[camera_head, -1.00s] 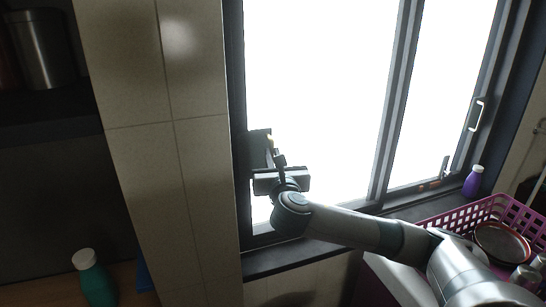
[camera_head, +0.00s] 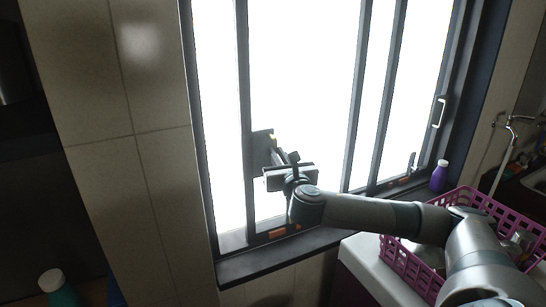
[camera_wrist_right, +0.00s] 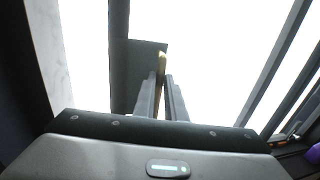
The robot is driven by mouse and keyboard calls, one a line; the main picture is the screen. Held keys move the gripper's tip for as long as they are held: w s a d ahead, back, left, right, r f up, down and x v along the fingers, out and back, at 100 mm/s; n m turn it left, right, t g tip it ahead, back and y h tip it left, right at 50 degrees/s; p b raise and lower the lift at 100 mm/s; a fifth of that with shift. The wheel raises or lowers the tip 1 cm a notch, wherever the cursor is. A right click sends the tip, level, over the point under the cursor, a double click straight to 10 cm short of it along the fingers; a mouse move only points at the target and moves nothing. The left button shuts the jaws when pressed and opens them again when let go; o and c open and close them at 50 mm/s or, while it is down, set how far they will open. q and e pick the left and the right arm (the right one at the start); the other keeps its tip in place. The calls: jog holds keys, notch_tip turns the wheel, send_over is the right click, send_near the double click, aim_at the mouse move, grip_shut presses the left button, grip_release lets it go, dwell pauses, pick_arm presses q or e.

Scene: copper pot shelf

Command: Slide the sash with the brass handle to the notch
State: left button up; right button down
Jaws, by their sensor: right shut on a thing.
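The sash (camera_head: 244,80) is a dark-framed glass pane standing a short way right of the window's left jamb (camera_head: 198,130), with an open gap between. The brass handle (camera_wrist_right: 161,66) is a thin upright bar on a dark plate on the sash's left stile. It shows small in the head view (camera_head: 273,144). My right gripper (camera_wrist_right: 162,88) is shut on the brass handle, one finger on each side. An orange mark (camera_head: 278,233) lies on the bottom track below the gripper. I cannot make out the notch for certain. My left gripper is out of view.
Another sash with a pale handle (camera_head: 438,111) is at the right. A purple bottle (camera_head: 439,176) stands on the sill's right end. A pink basket (camera_head: 400,262) is on the counter below my right arm. A teal bottle (camera_head: 60,290) is at lower left.

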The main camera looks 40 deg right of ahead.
jog(key=shift+a, duration=0.1)
jog(key=c, duration=1.8)
grip_release()
jog(key=shift+a, duration=0.15)
jog(key=p+v, duration=0.9)
jog(key=v, duration=0.8)
jog(key=shift+s, duration=0.2)
jog(key=shift+a, duration=0.1)
